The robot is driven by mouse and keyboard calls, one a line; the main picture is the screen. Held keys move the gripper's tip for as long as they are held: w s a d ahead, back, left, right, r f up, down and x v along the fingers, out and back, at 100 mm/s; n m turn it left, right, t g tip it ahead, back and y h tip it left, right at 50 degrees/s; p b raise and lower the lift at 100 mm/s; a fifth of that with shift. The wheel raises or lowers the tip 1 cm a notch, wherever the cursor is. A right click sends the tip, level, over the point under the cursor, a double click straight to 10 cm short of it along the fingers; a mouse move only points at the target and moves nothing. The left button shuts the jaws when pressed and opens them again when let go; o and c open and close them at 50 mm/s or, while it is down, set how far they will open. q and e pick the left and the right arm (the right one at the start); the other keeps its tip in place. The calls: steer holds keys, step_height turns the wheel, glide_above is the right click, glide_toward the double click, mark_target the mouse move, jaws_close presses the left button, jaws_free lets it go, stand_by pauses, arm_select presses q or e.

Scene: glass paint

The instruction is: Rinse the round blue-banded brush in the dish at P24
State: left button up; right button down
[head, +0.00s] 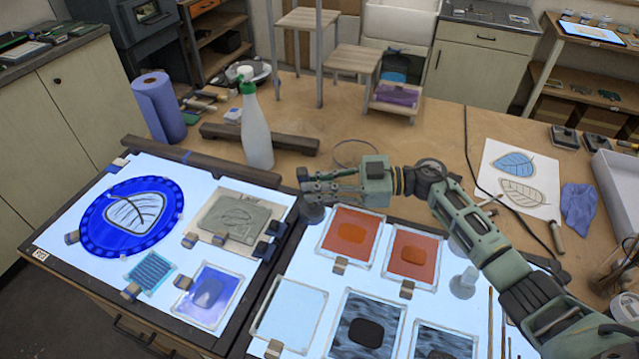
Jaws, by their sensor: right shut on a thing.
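My right gripper (308,188) reaches in from the right, above the dark bar between the two light panels. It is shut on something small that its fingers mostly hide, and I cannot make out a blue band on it. A grey round-based piece (312,214) shows just below the fingers; I cannot tell whether they touch. A clear round dish (340,147) stands on the wooden bench behind the gripper, partly covered by my wrist. No P24 label is readable. My left gripper is out of view.
A white spray bottle (257,135) stands left of the gripper. Glass pieces, including a blue round plate (90,216) and orange panes (413,253), lie on the light panels. Brush-like handles (625,262) stand at the right edge. Bare bench lies behind the dish.

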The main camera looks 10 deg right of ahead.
mark_target(308, 176)
steer(key=shift+s+d+p, duration=0.1)
steer(key=shift+d+p, duration=0.1)
steer(key=shift+p, duration=0.4)
stand_by(0.7)
steer(key=shift+r, duration=0.1)
steer(key=r+p, duration=0.2)
steer(key=p, duration=0.1)
steer(key=r+p, duration=0.1)
steer(key=shift+s+a+r, duration=0.25)
steer(key=shift+s+a, duration=0.1)
steer(key=shift+s, duration=0.05)
step_height(308, 176, up, 4)
steer(key=shift+r+p, duration=0.2)
steer(key=shift+p, duration=0.45)
